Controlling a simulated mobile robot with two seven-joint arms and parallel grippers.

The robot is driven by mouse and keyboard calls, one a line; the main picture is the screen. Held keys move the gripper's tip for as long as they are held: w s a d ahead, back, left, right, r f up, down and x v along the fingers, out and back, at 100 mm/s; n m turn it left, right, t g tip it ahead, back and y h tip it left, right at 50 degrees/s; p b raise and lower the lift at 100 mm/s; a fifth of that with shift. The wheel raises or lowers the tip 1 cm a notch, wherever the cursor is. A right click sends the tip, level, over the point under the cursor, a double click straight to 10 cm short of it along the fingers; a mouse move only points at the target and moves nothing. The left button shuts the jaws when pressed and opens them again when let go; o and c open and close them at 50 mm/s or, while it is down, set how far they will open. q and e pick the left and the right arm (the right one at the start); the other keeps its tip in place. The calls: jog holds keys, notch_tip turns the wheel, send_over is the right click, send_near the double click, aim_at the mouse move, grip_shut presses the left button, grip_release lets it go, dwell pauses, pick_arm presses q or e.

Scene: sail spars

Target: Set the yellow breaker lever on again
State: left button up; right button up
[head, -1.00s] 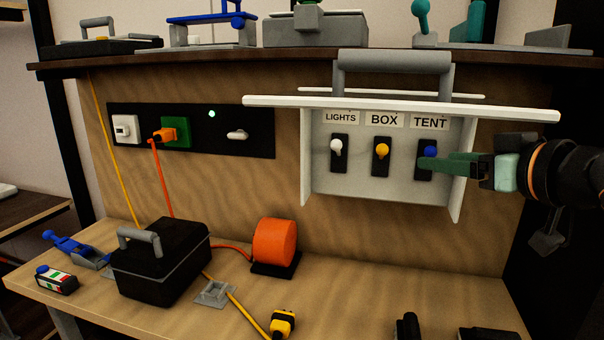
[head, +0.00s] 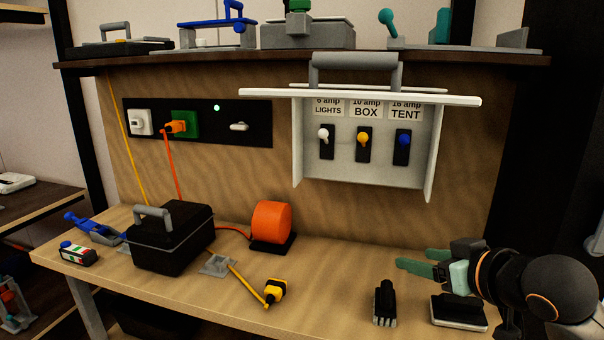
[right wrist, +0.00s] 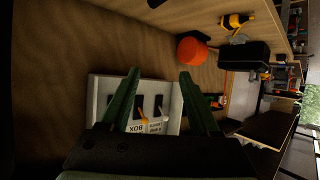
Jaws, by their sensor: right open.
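The yellow lever (head: 363,138) is the middle one of three on a white breaker box (head: 375,172), under the label "10 amp BOX". Its knob shows in the upper half of its black slot. A white lever (head: 323,133) stands left of it under "LIGHTS", and a blue lever (head: 404,139) right of it under "TENT". All three knobs sit at similar heights; I cannot tell exact on or off positions. My right gripper (head: 415,259) is open and empty, below and right of the box, clear of it. In the right wrist view the yellow lever (right wrist: 142,118) shows between the green fingers (right wrist: 158,75).
A flat hood (head: 360,97) juts out above the levers, with a grey handle (head: 355,68) on top. Below are a bench with an orange reel (head: 271,222), a black case (head: 171,236), a yellow plug (head: 275,290) and a black brush-like piece (head: 385,303). Space before the levers is clear.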

jog(key=s+a+f+g, duration=0.1)
jog(key=s+f, duration=0.2)
jog(key=f, duration=0.4)
jog(key=s+f+g, duration=0.1)
jog(key=s+f, duration=0.1)
jog(key=f, duration=0.5)
jog(key=s+d+f+m+g+h, duration=0.1)
jog(key=s+f+g+h, duration=0.15)
jog(key=s+f, duration=0.75)
jog(key=s+d+f+m+g+h, duration=0.1)
jog(key=s+f+g, duration=0.3)
jog(key=s+f, duration=0.65)
jog(key=w+a+f+t+y+p, duration=0.1)
jog(key=a+f+t+y+p, duration=0.1)
jog(key=a+f+t+p, duration=0.2)
jog(key=shift+w+f+t, duration=0.4)
jog(key=shift+f+t, duration=0.05)
jog(key=shift+t, duration=0.3)
